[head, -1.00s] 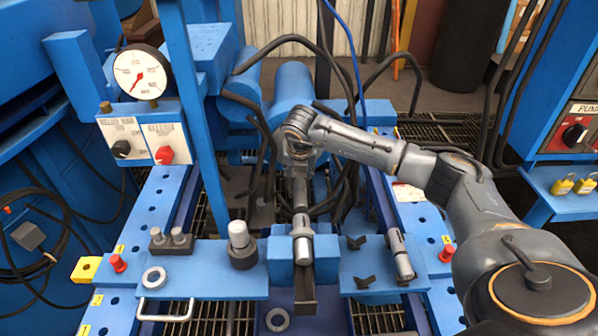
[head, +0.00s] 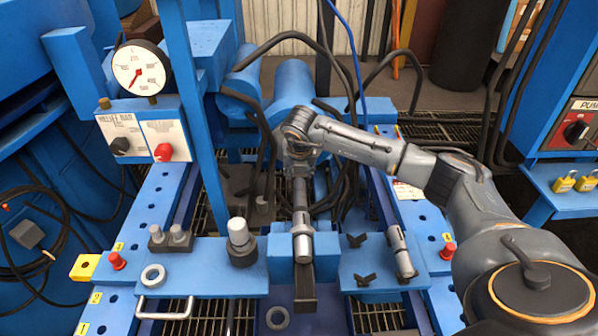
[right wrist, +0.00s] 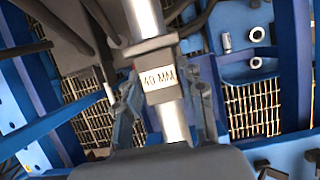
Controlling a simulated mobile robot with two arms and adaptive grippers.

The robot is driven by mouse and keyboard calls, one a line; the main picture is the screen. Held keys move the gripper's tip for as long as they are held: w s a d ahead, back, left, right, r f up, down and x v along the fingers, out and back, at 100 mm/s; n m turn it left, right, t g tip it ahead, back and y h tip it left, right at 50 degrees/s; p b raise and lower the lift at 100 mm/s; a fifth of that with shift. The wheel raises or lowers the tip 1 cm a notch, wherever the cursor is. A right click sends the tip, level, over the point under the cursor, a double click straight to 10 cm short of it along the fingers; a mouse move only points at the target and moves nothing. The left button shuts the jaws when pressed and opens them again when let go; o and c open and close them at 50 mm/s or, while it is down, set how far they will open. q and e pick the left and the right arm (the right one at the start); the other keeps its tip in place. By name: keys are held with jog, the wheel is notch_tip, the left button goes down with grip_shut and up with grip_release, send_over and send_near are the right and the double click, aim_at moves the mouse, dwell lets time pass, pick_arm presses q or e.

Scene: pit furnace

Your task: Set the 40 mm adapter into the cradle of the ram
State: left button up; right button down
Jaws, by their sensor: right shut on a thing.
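The 40 mm adapter (right wrist: 175,120) is a silver cylinder with a collar, and the label "40 MM" shows on it in the right wrist view. My right gripper (right wrist: 165,105) is shut on it, a finger on each side. In the head view the adapter (head: 302,240) hangs below my right gripper (head: 300,170), in front of a blue block (head: 275,262) at the middle of the crossbeam. A dark bar (head: 305,292) shows below its lower end. I cannot tell whether the adapter touches the block or bar, or which part is the cradle. My left gripper is out of view.
A stout silver piece in a dark base (head: 240,240) stands left of the block. Another silver cylinder (head: 400,248) lies to the right, near dark V-shaped supports (head: 365,280). A ring (head: 153,275) lies at left. Black hoses (head: 265,140) hang behind my gripper.

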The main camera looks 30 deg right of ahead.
jog(key=shift+w+r, duration=0.1)
jog(key=shift+r, duration=0.05)
jog(key=c, duration=0.7)
grip_release()
jog(key=shift+c, duration=0.2)
jog(key=shift+f, duration=0.2)
jog(key=v, duration=1.2)
jog(key=shift+r, duration=0.15)
